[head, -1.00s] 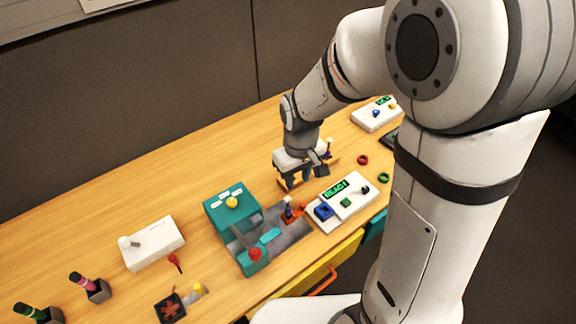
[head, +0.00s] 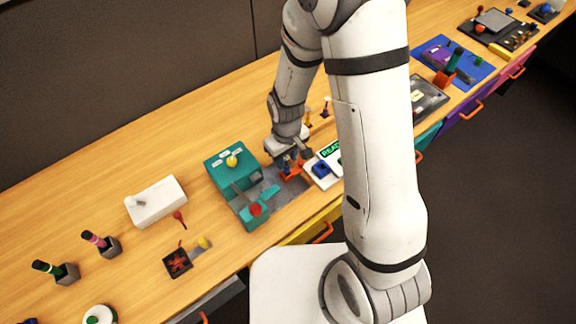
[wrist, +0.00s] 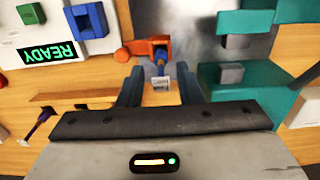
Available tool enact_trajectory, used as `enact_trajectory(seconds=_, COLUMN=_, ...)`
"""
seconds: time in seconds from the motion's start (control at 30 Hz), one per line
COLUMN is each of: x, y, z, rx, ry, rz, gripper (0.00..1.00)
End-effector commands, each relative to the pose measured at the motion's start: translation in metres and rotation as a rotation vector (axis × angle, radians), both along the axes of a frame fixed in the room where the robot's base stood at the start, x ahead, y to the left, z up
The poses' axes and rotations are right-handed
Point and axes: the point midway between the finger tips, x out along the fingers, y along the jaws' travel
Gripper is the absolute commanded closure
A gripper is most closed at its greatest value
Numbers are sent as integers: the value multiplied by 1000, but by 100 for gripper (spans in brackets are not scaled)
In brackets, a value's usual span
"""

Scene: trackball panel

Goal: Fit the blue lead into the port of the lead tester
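The blue lead (wrist: 156,66) stands in an orange-red holder (wrist: 142,48) on a grey metal plate, with a pale grey end piece facing my wrist camera. My gripper (wrist: 160,88) is open, with one finger on each side of the lead's pale end and a gap on both sides. In the head view my gripper (head: 288,165) is low over the orange holder and partly hides the lead. The lead tester appears to be the white box (wrist: 28,20) with a green READY display.
A teal fixture (head: 225,168) with yellow and red knobs stands close beside my gripper; its teal arm shows in the wrist view (wrist: 245,75). A white box (head: 157,200) and a dark tray (head: 178,262) are to the left. My arm hides part of the tester in the head view.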

Motion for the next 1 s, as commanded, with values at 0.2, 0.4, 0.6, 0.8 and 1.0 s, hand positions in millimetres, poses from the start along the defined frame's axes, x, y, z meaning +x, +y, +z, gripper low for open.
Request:
enact_trajectory(seconds=0.2, x=0, y=0, z=-3, rx=1, ry=-1, rz=-1, gripper=68)
enact_trajectory(seconds=0.4, x=0, y=0, z=-2, rx=1, ry=-1, rz=-1, gripper=79)
enact_trajectory(seconds=0.6, x=0, y=-1, z=-2, rx=1, ry=-1, rz=-1, gripper=96)
enact_trajectory(seconds=0.8, x=0, y=-1, z=-2, rx=1, ry=-1, rz=-2, gripper=100)
enact_trajectory(seconds=1.0, x=0, y=-1, z=-2, rx=1, ry=-1, rz=-2, gripper=100)
